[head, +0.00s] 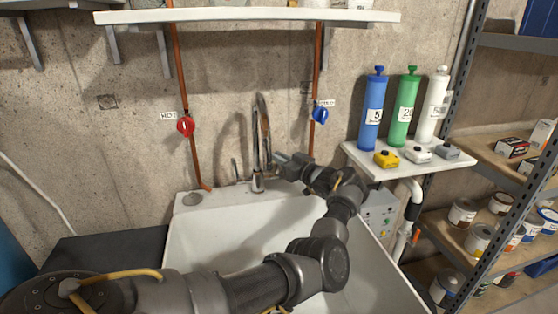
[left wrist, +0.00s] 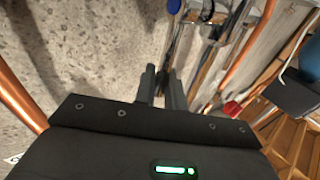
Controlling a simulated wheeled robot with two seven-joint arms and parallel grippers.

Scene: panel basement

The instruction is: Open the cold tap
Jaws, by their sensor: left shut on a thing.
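The cold tap with a blue handle (head: 320,114) is on the right copper pipe on the wall, beside a small label. The red hot tap (head: 185,125) is on the left pipe. The chrome faucet (head: 263,130) stands at the back of the white sink (head: 200,240). My left gripper (head: 276,159) is low beside the faucet's right side, below the blue handle. In the left wrist view its fingers (left wrist: 163,90) are nearly together on a thin metal part, which they mostly hide. A blue piece (left wrist: 173,6) shows beyond the fingertips. My right gripper is out of view.
A white shelf (head: 250,17) runs above the pipes. A small shelf (head: 412,160) at right holds blue, green and white cylinders and small blocks. A metal rack with cans stands at far right. The sink is open below my arm.

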